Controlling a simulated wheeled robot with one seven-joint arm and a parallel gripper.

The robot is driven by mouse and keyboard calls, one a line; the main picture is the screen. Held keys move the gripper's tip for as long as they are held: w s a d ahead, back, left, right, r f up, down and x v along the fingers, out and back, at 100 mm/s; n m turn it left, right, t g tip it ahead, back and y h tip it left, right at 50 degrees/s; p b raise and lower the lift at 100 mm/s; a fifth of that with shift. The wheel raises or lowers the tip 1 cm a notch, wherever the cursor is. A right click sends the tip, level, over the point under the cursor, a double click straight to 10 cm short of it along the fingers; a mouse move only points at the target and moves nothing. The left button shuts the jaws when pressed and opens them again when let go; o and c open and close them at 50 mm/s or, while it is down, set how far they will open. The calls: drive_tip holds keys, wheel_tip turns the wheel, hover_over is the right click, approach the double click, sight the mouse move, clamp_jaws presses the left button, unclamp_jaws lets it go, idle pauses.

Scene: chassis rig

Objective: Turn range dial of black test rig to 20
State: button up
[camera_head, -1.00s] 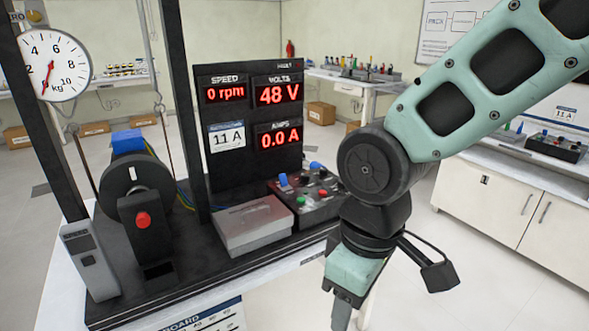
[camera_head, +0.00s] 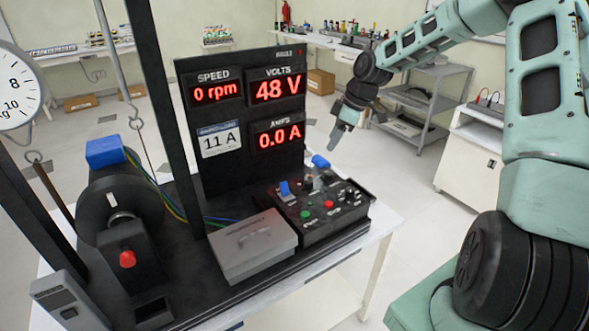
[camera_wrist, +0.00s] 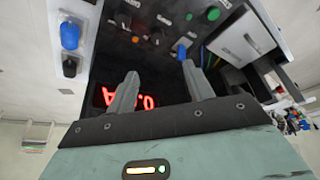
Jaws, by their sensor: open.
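The black test rig has an upright display panel (camera_head: 290,57) reading 0 rpm, 48 V and 0.0 A, and a low control box (camera_head: 345,223) in front of it. The box carries blue, black, red and green knobs and buttons. I cannot tell which control is the range dial, and no 20 mark is legible. My gripper (camera_head: 335,143) hangs right of the panel, above the box's far end. In the wrist view my gripper (camera_wrist: 160,70) is open and empty.
A grey lidded box (camera_head: 252,248) sits left of the control box. A motor with a red knob (camera_head: 127,259) and a hanging scale (camera_head: 15,85) are farther left. A grey shelf cart (camera_head: 425,105) stands behind. Open floor lies right of the table.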

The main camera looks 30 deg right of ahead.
sight(309, 181)
drive_tip(key=p+x, duration=0.1)
drive_tip(key=x, duration=0.7)
drive_tip(key=p+x, duration=0.2)
drive_tip(key=x, duration=0.7)
drive_tip(key=shift+w+d+f, duration=0.15)
drive_tip(key=shift+w, duration=0.1)
drive_tip(key=c, duration=1)
